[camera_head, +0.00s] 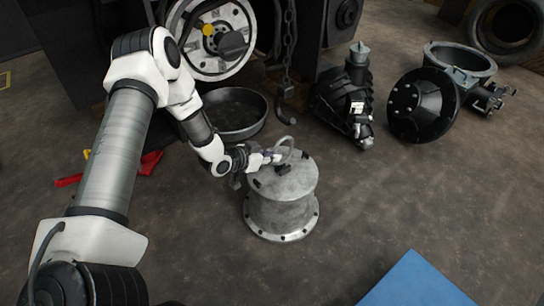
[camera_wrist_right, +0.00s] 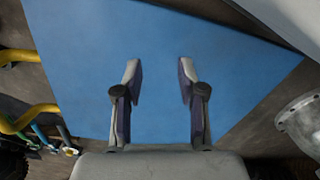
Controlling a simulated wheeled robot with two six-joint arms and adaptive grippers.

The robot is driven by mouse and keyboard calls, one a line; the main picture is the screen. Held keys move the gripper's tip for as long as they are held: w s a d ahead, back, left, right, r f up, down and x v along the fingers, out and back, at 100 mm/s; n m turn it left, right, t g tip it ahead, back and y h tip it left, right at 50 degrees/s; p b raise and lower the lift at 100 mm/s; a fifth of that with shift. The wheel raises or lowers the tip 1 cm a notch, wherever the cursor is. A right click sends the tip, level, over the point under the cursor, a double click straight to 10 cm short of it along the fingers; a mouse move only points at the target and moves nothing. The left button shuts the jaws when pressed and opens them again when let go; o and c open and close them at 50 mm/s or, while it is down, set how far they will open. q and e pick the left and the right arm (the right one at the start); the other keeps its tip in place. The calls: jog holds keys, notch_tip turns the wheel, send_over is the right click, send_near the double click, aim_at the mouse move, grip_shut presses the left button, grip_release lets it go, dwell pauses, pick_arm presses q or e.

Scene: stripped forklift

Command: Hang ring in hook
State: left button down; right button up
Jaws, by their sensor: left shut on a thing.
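The hook (camera_head: 286,108) hangs from a dark chain at the centre back, above and behind a grey metal drum (camera_head: 283,208). The thin grey ring (camera_head: 291,145) stands up at the top of the drum, in front of and below the hook. My left gripper (camera_head: 273,158) reaches in from the left and is shut on the ring at the drum's top. Its fingers hide part of the ring, and I cannot tell whether the ring is lifted. My right gripper (camera_wrist_right: 159,75) is open and empty over a blue surface in the right wrist view.
A round metal pan (camera_head: 233,130) lies behind the drum. Dark machine parts (camera_head: 345,100) and a black flanged part (camera_head: 422,105) stand at the right back. A blue panel (camera_head: 415,284) is at the front right. The floor right of the drum is clear.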

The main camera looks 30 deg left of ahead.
pick_arm(q)
jog(key=shift+r, duration=0.1)
jog(key=s+d+r+p, duration=0.3)
jog(key=d+r, duration=0.1)
jog(key=d, duration=0.4)
jog(key=shift+d, duration=0.25)
dwell(0.4)
notch_tip(320, 180, up, 8)
jog(key=p, duration=0.7)
